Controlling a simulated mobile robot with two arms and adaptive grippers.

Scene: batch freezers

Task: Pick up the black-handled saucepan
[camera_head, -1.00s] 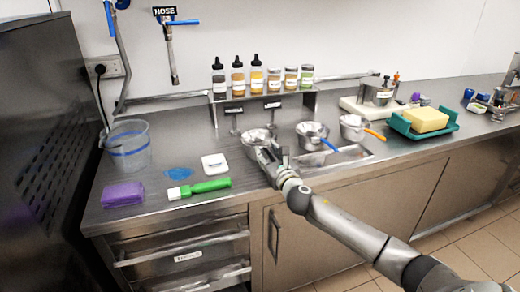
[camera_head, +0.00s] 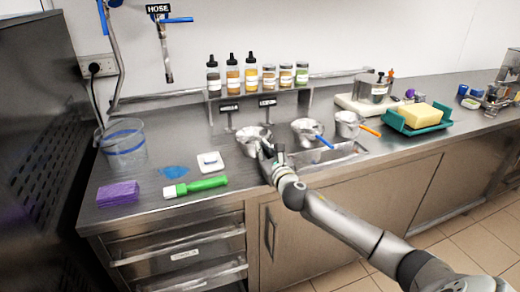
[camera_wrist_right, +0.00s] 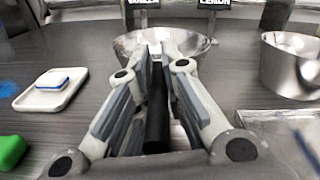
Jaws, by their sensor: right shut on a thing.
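The black-handled saucepan (camera_head: 252,137) is a metal pan at the middle of the steel counter, left of two other metal pans. My right gripper (camera_head: 267,154) is at its near side and hides most of its handle. In the right wrist view, the black handle (camera_wrist_right: 157,125) runs between the two gripper fingers (camera_wrist_right: 160,52), which are shut on it. The pan's bowl (camera_wrist_right: 198,45) lies just beyond the fingertips. I cannot tell whether the pan touches the counter. My left gripper is not in view.
A pan with a blue handle (camera_head: 304,130) and one with an orange handle (camera_head: 347,123) stand to the right. A white dish (camera_head: 211,162) and a green-handled brush (camera_head: 200,186) lie to the left. A bottle shelf (camera_head: 262,93) stands behind.

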